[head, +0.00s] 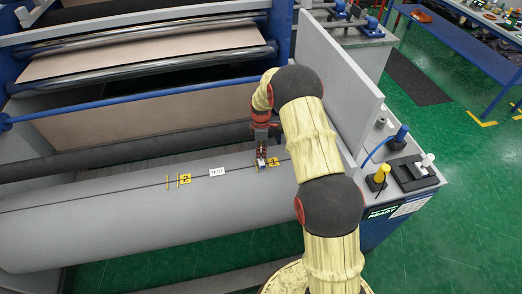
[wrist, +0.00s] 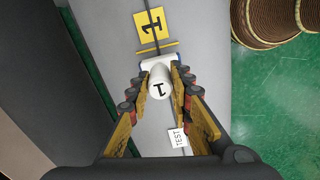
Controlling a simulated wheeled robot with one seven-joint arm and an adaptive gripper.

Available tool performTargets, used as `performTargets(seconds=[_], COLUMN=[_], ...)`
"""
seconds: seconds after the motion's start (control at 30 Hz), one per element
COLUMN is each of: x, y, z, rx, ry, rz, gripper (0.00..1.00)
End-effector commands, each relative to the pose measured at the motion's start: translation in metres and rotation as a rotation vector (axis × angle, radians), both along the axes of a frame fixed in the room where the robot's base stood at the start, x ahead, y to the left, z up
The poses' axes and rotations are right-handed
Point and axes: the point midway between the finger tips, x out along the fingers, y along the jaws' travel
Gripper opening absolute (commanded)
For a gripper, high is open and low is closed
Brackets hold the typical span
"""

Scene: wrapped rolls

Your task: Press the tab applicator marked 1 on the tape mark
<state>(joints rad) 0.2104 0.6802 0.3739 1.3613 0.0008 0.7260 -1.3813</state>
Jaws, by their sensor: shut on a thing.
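My gripper (wrist: 160,85) is shut on the white tab applicator marked 1 (wrist: 160,84), its fingers on both sides of the round handle. In the head view, my gripper (head: 262,150) is over the grey roll, near its right end. The applicator's wide white foot with blue edges shows just short of a thin yellow tape mark (wrist: 157,48). Beyond that mark is the yellow label 1 (wrist: 150,24), which also shows in the head view (head: 274,162). I cannot tell whether the foot touches the roll.
The grey roll (head: 110,215) carries a dark lengthwise line, a white TEST label (head: 217,172) and a yellow label 2 (head: 184,179) with its own strip. A yellow-topped applicator (head: 381,174), a blue-topped one (head: 400,134) and a white-topped piece (head: 426,161) stand on the machine's right end.

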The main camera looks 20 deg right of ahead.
Motion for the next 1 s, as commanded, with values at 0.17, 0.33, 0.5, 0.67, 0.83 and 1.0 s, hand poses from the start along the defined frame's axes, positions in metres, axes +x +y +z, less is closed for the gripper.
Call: performTargets(seconds=[0.17,0.33,0.5,0.67,0.83,1.0], x=[0.0003,0.0003,0.0003,0.0003,0.0003,0.0003], y=[0.0000,0.0000,-0.0001,0.0000,0.0000,0.0000], z=[0.0007,0.0006,-0.0002,-0.0022,-0.0044,-0.0065], rx=[0.000,0.000,0.000,0.000,0.000,0.000], ry=[-0.001,-0.001,-0.001,-0.001,-0.001,-0.001], rz=[0.000,0.000,0.000,0.000,0.000,0.000], gripper=[0.00,0.00,0.00,0.00,0.00,0.00])
